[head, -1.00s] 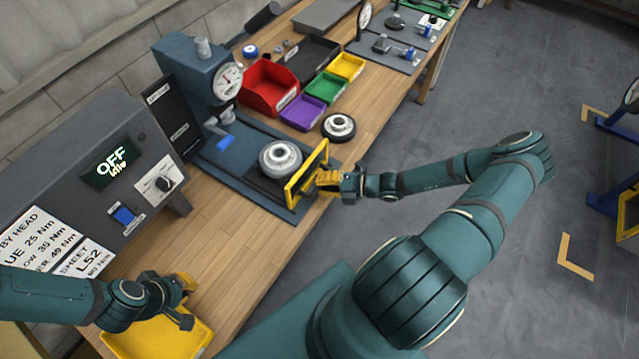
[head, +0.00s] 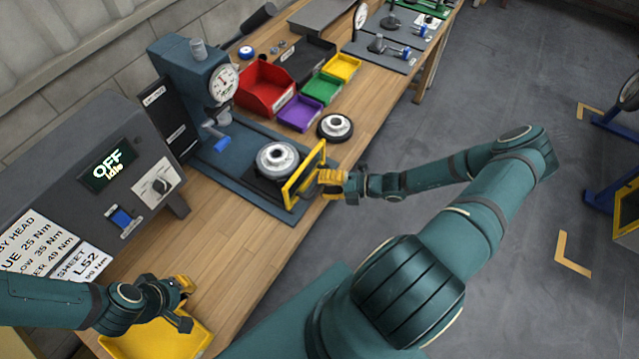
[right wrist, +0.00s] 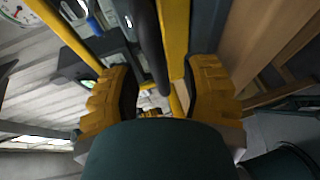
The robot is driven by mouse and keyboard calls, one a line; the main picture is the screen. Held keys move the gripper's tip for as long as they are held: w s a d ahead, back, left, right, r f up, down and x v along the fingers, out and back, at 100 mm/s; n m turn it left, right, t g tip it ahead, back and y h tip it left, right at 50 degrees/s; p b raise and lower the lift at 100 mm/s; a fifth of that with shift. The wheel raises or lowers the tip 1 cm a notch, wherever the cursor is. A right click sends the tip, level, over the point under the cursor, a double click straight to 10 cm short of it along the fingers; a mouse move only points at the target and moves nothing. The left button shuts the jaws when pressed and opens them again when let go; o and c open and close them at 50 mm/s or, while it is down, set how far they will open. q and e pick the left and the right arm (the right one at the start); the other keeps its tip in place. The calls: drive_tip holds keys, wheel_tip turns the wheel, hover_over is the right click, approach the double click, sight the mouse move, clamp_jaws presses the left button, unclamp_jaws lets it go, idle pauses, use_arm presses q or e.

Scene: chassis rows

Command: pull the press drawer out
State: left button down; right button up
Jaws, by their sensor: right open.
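The press (head: 187,75) is blue-grey with a round dial and stands at the back of the bench. Its drawer has a yellow upright front frame (head: 291,190) at the bench's front edge. A round metal part (head: 277,158) sits on the drawer's dark plate, in front of the press column. My right gripper (head: 325,183) is open at the front of the yellow frame. In the right wrist view a dark bar (right wrist: 149,45) and yellow frame pieces show between its spread fingers (right wrist: 160,90). My left gripper (head: 187,302) is above a yellow tray (head: 190,346); its jaws are unclear.
A grey control box (head: 85,150) reading OFF stands left of the press. Red (head: 262,92), purple (head: 299,112), green and yellow bins lie behind the drawer. Another round part (head: 334,127) lies beside it. The bench front (head: 215,245) is bare wood; open floor lies right.

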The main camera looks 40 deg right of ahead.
drive_tip(key=v, duration=1)
drive_tip(key=shift+s+d, duration=0.15)
drive_tip(key=shift+s, duration=0.05)
